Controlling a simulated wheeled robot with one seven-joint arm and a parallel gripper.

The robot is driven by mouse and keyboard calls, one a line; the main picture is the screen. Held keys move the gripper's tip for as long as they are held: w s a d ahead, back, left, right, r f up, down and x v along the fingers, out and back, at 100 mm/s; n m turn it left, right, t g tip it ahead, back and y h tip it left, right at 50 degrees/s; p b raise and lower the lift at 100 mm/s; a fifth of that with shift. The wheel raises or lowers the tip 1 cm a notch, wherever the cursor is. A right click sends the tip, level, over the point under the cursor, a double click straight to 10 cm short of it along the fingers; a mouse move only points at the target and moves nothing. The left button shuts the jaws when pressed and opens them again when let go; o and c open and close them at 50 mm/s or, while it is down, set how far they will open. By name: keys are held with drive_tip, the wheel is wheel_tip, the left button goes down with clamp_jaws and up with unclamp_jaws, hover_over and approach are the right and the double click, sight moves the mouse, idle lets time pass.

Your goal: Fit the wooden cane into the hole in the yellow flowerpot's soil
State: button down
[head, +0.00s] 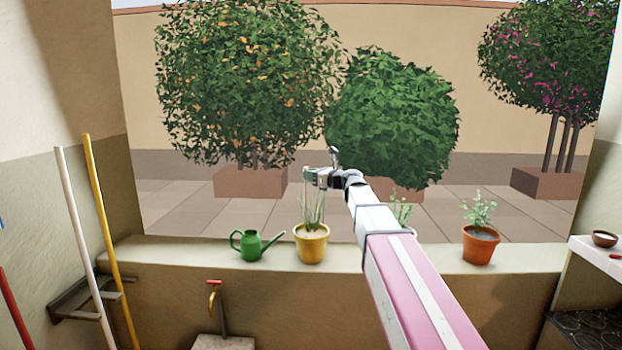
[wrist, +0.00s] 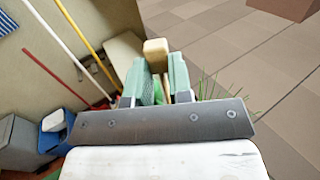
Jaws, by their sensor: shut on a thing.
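The yellow flowerpot (head: 311,248) stands upright on the wall ledge, with soil and a thin-leaved green plant in it. My gripper (head: 310,176) is above this pot, over the plant's tips. In the wrist view, my gripper's pale green fingers (wrist: 160,78) are shut on the wooden cane (wrist: 156,47), whose blunt tan top sticks up between them. Leaf tips (wrist: 225,88) show beside the fingers in the wrist view. The hole in the soil cannot be made out.
A green watering can (head: 252,246) stands just left of the yellow pot on the ledge (head: 180,252). A plant behind my arm and a terracotta pot (head: 481,246) stand to the right. White and yellow poles (head: 108,230) lean at the left. A tap (head: 214,298) is below.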

drive_tip(key=shift+f, duration=3)
drive_tip(key=shift+f, duration=3.05)
idle(2.0)
